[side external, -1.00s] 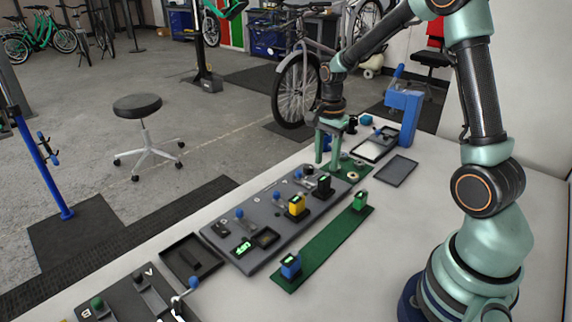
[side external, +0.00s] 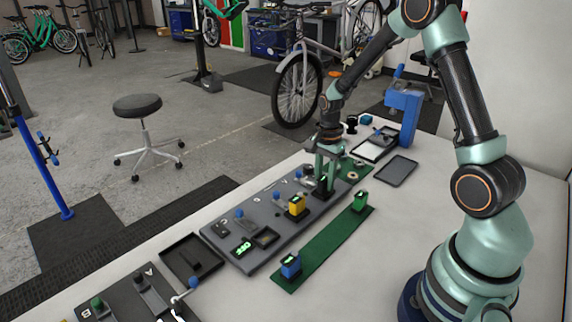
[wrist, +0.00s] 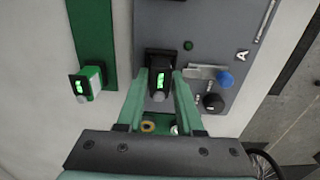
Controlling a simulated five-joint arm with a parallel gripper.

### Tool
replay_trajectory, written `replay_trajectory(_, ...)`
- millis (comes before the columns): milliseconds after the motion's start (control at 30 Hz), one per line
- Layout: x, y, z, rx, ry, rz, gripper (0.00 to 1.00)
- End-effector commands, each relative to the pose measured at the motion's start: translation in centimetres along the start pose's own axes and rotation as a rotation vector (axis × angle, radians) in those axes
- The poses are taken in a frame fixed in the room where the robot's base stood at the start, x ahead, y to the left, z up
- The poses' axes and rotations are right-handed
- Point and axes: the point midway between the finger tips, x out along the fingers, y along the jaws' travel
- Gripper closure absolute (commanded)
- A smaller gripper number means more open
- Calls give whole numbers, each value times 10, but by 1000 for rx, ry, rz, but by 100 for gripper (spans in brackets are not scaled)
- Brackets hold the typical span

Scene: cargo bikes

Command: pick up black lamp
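The black lamp (side external: 322,186) stands upright at the far end of the grey panel (side external: 265,237); its lit green face shows. In the wrist view the black lamp (wrist: 160,64) sits straight ahead, between the tips of my two green fingers. My gripper (side external: 325,168) is low over the lamp, pointing down, and hides its upper part in the side view. In the wrist view my gripper (wrist: 161,80) is open, with one finger at each side of the lamp. I cannot tell whether either finger touches it.
A yellow lamp (side external: 297,205) stands on the panel nearby. A green lamp (side external: 360,201) and a blue lamp (side external: 290,266) stand on a green strip (side external: 322,246). A blue knob (wrist: 226,79) and black knob (wrist: 213,103) are right of the lamp. The white table (side external: 420,225) is clear toward my base.

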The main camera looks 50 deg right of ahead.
Motion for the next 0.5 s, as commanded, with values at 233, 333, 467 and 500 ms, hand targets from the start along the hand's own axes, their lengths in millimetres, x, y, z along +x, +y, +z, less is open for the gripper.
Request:
replay_trajectory(233,-1,0,0,0,0,-1,100)
replay_trajectory(333,-4,0,0,0,0,-1,100)
replay_trajectory(467,-10,-1,0,0,1,-2,100)
replay_trajectory(500,-12,-1,0,0,1,-2,100)
